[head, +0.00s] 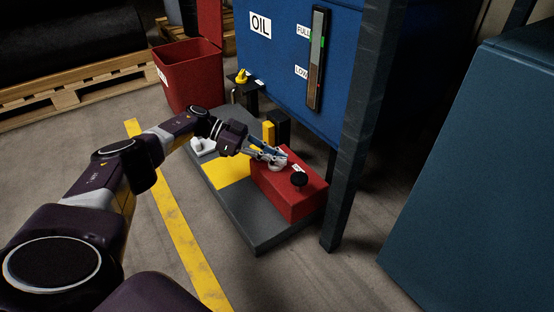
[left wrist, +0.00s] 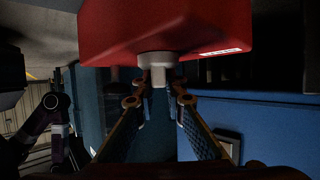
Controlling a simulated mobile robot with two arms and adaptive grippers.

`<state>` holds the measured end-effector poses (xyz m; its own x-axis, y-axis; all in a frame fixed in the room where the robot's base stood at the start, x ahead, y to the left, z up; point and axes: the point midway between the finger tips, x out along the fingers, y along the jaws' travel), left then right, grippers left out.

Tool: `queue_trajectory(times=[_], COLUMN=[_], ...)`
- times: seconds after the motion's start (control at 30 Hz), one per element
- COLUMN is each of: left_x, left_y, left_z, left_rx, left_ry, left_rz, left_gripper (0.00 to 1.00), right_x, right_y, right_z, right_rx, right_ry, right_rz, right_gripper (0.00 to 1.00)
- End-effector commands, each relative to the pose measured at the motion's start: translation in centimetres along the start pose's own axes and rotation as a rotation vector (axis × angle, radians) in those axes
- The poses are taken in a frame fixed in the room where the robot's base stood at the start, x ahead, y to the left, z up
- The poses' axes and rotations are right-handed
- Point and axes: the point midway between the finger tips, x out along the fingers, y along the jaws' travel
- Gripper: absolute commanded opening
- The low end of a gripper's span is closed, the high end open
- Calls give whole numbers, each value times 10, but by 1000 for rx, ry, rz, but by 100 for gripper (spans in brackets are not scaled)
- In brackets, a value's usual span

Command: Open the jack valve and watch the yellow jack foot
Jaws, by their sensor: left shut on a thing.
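A red box (head: 290,194) sits on a dark grey base plate (head: 262,236). In the left wrist view the fingers (left wrist: 158,85) are shut on a pale grey valve piece (left wrist: 158,65) that sticks out of the red box (left wrist: 130,28). The fingers partly hide this piece. A yellow upright piece (head: 268,132) stands beside a black post behind the box; I cannot tell if it is the jack foot. My right gripper is out of view.
A blue tank (head: 275,60) marked OIL has a level gauge (head: 318,60) and a yellow-handled tap (head: 241,77). A dark steel post (head: 362,120) rises close right of the red box. A red bin (head: 188,78) stands behind. A teal cabinet (head: 480,180) is at right.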

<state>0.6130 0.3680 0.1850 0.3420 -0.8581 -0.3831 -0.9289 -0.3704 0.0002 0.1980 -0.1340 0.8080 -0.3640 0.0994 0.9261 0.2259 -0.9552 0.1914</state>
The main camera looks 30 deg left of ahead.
Motion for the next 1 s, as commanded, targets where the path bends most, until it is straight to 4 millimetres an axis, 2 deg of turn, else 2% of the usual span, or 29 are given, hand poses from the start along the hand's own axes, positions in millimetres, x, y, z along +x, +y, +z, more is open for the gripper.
queue_trajectory(times=[0.17,0.2,0.37,0.67,0.77,1.0], left_x=[2,2,2,-1,-11,-53], left_y=[1,1,1,0,-1,-1], left_z=[0,0,0,0,0,0], left_rx=[2,2,1,1,1,0], left_ry=[1,1,1,0,0,0], left_rz=[5,5,4,1,-1,-1], left_gripper=[0,12,28,28,28,28], right_x=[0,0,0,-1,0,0], right_y=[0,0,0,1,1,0], right_z=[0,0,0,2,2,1], right_rx=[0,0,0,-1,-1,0], right_ry=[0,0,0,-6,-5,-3], right_rz=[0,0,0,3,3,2], right_gripper=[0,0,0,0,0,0])
